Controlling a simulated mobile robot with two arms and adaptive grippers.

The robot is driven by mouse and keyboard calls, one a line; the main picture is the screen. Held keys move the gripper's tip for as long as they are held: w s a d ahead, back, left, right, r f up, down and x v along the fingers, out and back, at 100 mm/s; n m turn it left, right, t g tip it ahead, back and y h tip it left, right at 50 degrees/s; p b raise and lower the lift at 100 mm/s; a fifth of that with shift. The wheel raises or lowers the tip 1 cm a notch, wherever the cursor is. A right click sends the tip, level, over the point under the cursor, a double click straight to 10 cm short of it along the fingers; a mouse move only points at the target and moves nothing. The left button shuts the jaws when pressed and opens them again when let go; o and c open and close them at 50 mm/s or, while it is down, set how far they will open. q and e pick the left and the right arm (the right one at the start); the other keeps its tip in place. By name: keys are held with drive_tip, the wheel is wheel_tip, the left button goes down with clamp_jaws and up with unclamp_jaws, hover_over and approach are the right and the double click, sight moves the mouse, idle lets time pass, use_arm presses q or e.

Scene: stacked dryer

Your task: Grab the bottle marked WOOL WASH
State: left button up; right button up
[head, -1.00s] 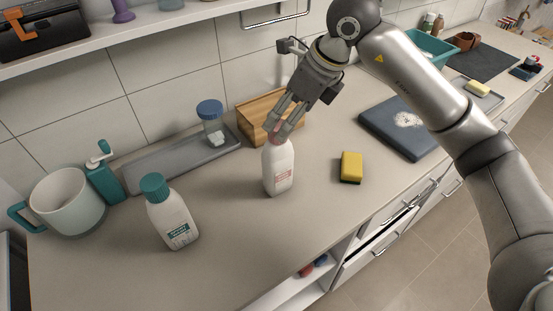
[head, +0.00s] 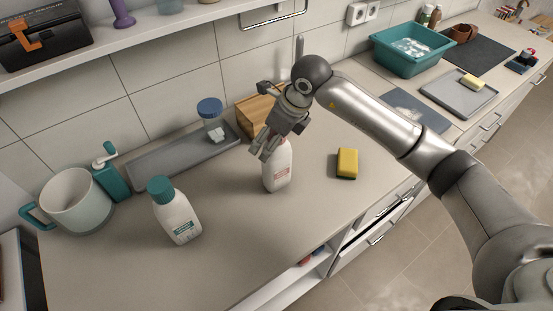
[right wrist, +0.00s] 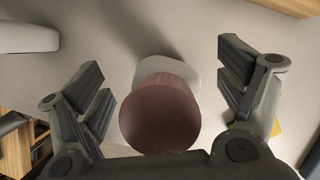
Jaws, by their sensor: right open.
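A white bottle with a red-printed label (head: 278,176) stands upright on the counter. A second white bottle (head: 178,222) with a teal cap and teal label stands to the left. The print on both labels is too small to read surely. My right gripper (head: 263,150) is open at the top of the red-capped bottle. In the right wrist view, its fingers (right wrist: 162,68) lie on either side of the cap, with gaps on both sides. My left gripper is out of view.
A yellow sponge (head: 347,163) lies right of the red-capped bottle. Behind are a grey tray (head: 165,168) with a blue-lidded jar (head: 211,115) and a wooden box (head: 256,108). A mug (head: 75,205) stands far left. The counter between the bottles is clear.

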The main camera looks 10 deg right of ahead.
drive_tip(key=c, duration=1.7)
drive_tip(key=shift+o, duration=0.2)
drive_tip(key=shift+w+r, duration=0.1)
drive_tip(key=shift+r, duration=0.05)
